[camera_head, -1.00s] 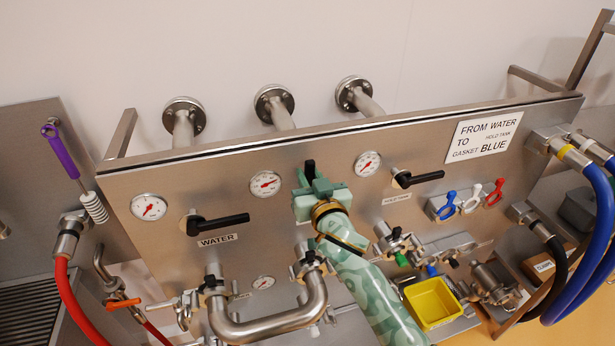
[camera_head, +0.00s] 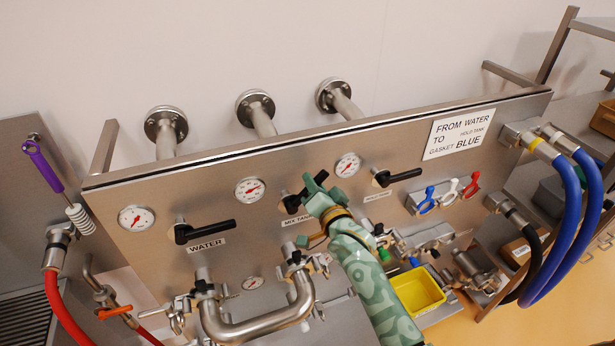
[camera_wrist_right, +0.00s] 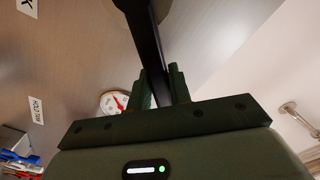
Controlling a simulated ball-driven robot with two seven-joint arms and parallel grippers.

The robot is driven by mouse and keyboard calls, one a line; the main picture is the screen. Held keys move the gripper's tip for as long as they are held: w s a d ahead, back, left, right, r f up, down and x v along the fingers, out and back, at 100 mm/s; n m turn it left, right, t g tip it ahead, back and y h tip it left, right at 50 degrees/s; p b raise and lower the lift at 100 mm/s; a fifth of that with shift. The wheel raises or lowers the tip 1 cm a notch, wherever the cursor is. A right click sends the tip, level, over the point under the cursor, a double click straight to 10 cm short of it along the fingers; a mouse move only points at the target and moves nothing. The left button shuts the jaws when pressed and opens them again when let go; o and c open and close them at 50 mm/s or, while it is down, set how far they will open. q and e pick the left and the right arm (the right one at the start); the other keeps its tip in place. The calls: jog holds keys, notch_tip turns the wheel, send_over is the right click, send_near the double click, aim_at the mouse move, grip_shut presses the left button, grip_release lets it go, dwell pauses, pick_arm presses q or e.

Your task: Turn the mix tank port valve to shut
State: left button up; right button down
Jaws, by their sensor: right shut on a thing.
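The mix tank port valve has a black lever handle (camera_head: 292,204) on the steel panel, above a partly hidden "MIX TANK" label (camera_head: 296,220). The lever slants up and to the right from its hub. My right gripper (camera_head: 316,188) is shut on the lever near its outer end. In the right wrist view, the black lever (camera_wrist_right: 145,40) runs down between the two dark green fingers (camera_wrist_right: 159,90). My left gripper is not in view.
The black water valve lever (camera_head: 210,230) and hold tank valve lever (camera_head: 400,176) point right. A gauge (camera_head: 347,165) sits close to my right gripper.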

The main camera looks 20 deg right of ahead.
jog(key=shift+d+f, duration=0.1)
jog(key=shift+f, duration=0.1)
jog(key=f+m, duration=0.1)
jog(key=d+f+m, duration=0.1)
jog(key=m, duration=0.1)
jog(key=f+m, duration=0.1)
jog(key=m, duration=0.1)
jog(key=shift+d+p, duration=0.3)
jog(key=shift+d, duration=0.05)
jog(key=f+m, duration=0.1)
jog(key=f+m+b, duration=0.1)
jog(key=m, duration=0.1)
jog(key=shift+d+f, duration=0.2)
jog(key=shift+f, duration=0.1)
jog(key=c, duration=1.4)
grip_release()
jog(key=shift+r+m, duration=0.1)
jog(key=shift+m, duration=0.2)
jog(key=shift+o, duration=0.8)
jog(key=shift+r, duration=0.1)
